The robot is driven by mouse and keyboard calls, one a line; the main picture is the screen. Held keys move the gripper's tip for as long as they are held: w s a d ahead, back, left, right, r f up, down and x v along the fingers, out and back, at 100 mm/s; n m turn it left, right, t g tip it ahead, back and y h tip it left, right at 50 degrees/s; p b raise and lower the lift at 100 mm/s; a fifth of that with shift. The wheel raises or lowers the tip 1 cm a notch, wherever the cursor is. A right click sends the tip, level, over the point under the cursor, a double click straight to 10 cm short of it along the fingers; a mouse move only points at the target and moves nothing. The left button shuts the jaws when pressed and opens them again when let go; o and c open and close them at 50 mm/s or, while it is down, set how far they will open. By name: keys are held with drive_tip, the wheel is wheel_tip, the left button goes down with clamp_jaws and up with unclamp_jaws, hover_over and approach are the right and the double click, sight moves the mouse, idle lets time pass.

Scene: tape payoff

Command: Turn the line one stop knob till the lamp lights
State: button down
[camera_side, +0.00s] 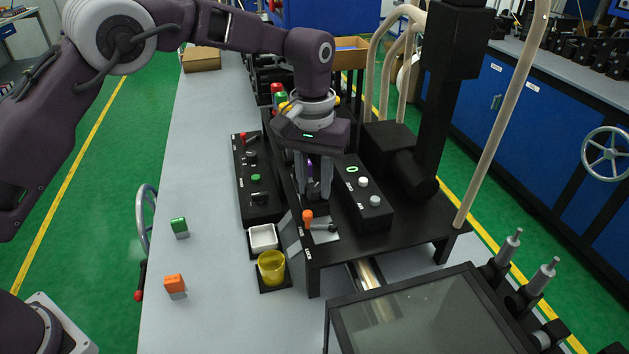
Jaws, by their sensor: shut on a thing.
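My gripper (313,194) points straight down over the black raised stand, just left of the black box with a green ring (352,169). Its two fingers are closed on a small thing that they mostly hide. It looks to be the stop knob, but I cannot read its label or see its angle. A sliver of purple shows between the fingers. The green ring is bright on the box top, but I cannot tell if it is the task's lamp. Two pale round buttons (369,190) sit on the same box.
A black control box (256,178) with a red lever and a green button stands left. An orange-knobbed lever (308,217), a white tray (262,238) and a yellow cup (271,267) are in front. Green (179,227) and orange (175,285) blocks lie on the open grey bench.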

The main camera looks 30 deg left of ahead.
sight(314, 186)
drive_tip(key=m, duration=0.4)
drive_tip(key=shift+w+r+m, duration=0.1)
drive_tip(key=shift+m, duration=0.3)
idle(0.4)
drive_tip(key=c, duration=1.1)
unclamp_jaws()
wheel_tip(314, 186, up, 7)
drive_tip(key=shift+r, duration=0.1)
